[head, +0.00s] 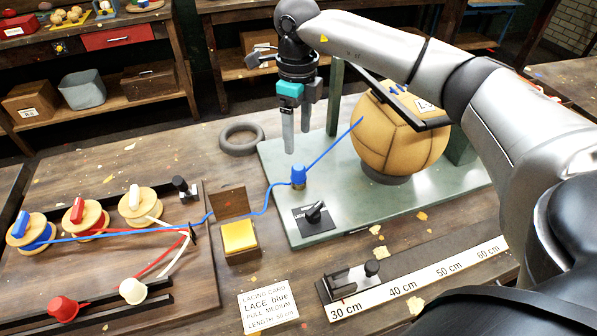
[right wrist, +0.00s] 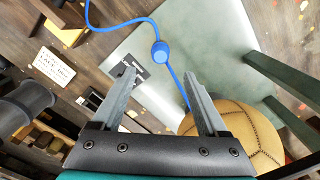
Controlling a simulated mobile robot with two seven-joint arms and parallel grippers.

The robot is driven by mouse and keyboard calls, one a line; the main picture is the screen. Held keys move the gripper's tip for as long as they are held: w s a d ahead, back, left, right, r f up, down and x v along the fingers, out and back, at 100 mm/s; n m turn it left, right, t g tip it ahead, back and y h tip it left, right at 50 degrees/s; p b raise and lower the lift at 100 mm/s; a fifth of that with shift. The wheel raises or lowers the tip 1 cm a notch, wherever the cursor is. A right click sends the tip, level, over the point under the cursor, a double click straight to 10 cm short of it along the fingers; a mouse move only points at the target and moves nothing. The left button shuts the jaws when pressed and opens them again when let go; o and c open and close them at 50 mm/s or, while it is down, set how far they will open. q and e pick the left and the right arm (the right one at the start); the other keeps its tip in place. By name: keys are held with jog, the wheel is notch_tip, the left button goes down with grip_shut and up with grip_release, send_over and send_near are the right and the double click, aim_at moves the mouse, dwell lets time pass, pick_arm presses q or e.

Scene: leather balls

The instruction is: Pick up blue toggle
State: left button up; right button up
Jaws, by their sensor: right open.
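The blue toggle (head: 298,175) is a small blue cylinder on a brass-coloured base, standing on the grey-green plate (head: 275,160). A blue lace (head: 262,212) runs from the blue spool (head: 32,232) to the toggle and on up to the tan leather ball (head: 400,135). My right gripper (head: 297,142) points down, open and empty, above and apart from the toggle. In the right wrist view the toggle (right wrist: 160,52) shows just beyond the open fingertips (right wrist: 159,74), between them. My left gripper is not in view.
A black switch (head: 315,211) sits in front of the toggle. A yellow sponge-like block (head: 239,236) lies left of the plate. A ruler (head: 415,280) and a lacing card (head: 268,312) lie in front. A dark ring (head: 241,138) lies behind. Red and white spools stand left.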

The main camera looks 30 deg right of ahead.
aim_at(299, 166)
notch_tip(299, 166, down, 10)
jog(key=shift+r, duration=0.25)
dwell(0.3)
jog(key=shift+d+r, duration=0.1)
grip_shut()
dwell(0.3)
